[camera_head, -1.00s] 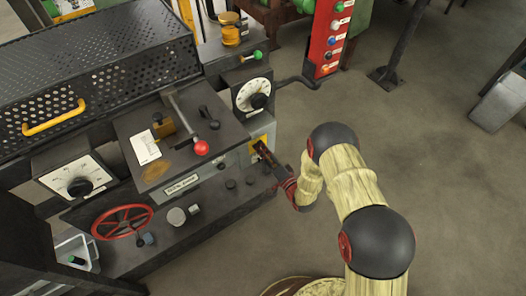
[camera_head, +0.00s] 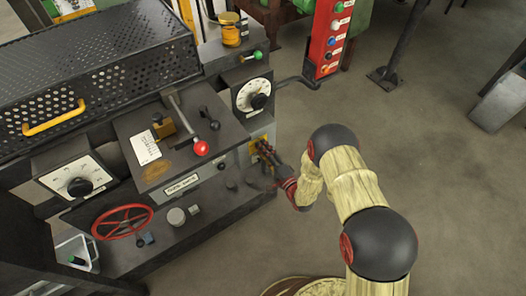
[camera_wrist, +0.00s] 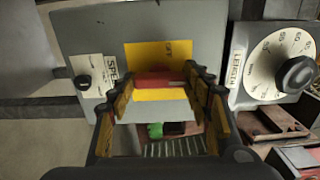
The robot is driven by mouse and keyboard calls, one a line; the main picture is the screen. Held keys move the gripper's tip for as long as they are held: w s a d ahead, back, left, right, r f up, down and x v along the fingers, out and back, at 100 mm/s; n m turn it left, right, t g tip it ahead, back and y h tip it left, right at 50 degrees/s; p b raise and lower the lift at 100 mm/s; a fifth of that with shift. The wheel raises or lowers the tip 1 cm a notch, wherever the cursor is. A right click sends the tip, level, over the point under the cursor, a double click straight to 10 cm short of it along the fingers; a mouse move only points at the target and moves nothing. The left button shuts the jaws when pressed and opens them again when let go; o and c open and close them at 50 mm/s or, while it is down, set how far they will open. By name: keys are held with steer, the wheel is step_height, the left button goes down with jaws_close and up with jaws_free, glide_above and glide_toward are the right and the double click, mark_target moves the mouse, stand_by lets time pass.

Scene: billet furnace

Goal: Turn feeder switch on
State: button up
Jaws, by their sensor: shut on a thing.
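In the wrist view a red switch handle (camera_wrist: 160,79) lies crosswise in front of a yellow plate (camera_wrist: 158,53) on a grey box (camera_wrist: 90,30). My gripper (camera_wrist: 158,80) is shut on this red handle, with one finger at each side of it. The fingers stand wide apart, as far as the handle is broad. Lettering on the yellow plate is too small to read surely. In the head view my gripper (camera_head: 264,152) is at the yellow plate on the front right of the machine. The handle is hidden there by the fingers.
A white dial (camera_wrist: 280,62) marked LENGTH is close right of my gripper in the wrist view. In the head view a red-ball lever (camera_head: 201,148) and a red handwheel (camera_head: 122,221) are nearby. Open floor lies right.

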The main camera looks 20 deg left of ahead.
steer(key=o, duration=1)
steer(key=shift+o, duration=0.8)
steer(key=shift+d, duration=0.1)
steer(key=v, duration=1.1)
steer(key=shift+s+d, duration=0.3)
